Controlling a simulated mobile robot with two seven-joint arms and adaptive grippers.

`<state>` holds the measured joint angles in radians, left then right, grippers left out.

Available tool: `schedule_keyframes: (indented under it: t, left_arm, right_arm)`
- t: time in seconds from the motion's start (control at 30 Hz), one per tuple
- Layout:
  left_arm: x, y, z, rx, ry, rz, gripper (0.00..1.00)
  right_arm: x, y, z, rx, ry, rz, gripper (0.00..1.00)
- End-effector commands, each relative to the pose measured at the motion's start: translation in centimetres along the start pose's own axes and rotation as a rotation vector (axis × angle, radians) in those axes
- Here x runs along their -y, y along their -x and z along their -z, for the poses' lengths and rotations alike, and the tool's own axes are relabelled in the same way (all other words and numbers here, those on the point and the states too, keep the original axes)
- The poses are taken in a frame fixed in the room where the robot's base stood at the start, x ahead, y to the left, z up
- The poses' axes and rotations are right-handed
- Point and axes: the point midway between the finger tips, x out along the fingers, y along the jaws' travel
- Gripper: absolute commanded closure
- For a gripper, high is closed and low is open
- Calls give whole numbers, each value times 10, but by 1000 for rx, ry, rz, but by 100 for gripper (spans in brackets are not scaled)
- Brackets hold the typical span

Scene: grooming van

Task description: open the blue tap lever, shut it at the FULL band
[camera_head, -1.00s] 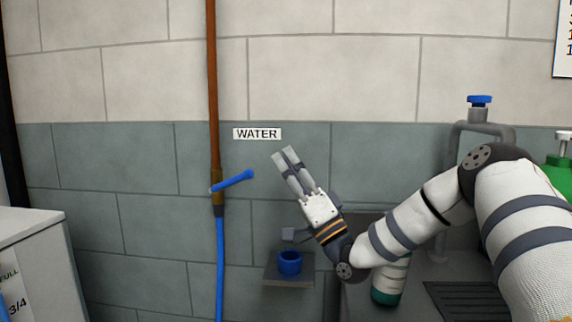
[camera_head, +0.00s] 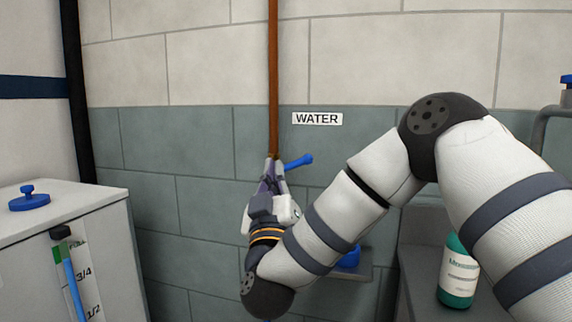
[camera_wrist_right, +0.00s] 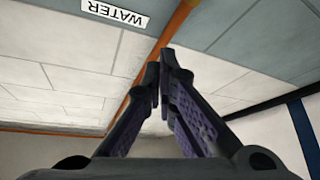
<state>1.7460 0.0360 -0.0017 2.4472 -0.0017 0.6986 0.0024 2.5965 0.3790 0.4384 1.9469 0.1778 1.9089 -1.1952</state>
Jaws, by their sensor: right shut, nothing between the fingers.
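The blue tap lever (camera_head: 299,162) is on the copper pipe below the WATER sign and points right and slightly up in the head view. My right gripper (camera_head: 271,168) is shut and empty, in front of the pipe at the lever's left end, hiding the tap body. I cannot tell whether it touches the lever. In the wrist view the shut fingers (camera_wrist_right: 160,78) cross the pipe, and no lever shows. The white tank's gauge (camera_head: 73,288) has a blue column with its top near the lower end of the green FULL band (camera_head: 57,254). My left gripper is not in view.
The white tank (camera_head: 105,240) with a blue cap (camera_head: 29,198) stands at the left. A small shelf with a blue cup (camera_head: 349,259) is partly behind my right arm. A green-and-white bottle (camera_head: 458,272) stands at the right.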

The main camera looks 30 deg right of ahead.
Motion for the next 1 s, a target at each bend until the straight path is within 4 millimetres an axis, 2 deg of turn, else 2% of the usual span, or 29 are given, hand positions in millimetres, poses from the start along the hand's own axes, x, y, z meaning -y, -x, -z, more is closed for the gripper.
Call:
schedule_keyframes:
  t: [0.07, 0.17, 0.57, 0.6, 0.73, 1.0]
  left_arm:
    - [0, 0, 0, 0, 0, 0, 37]
    - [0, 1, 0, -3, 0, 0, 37]
    - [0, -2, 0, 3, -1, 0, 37]
    - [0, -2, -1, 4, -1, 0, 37]
    - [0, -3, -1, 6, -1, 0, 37]
    - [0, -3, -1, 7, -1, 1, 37]
  right_arm:
    - [1, -1, 0, 10, 34, -3, 100]
    - [-1, -16, 1, 11, 35, -8, 100]
    - [-1, -102, -1, 9, 34, -8, 100]
    - [0, -96, -12, 15, 37, -2, 100]
    - [-1, -89, -29, 12, 35, -3, 100]
    - [-2, -85, -38, 8, 33, -5, 100]
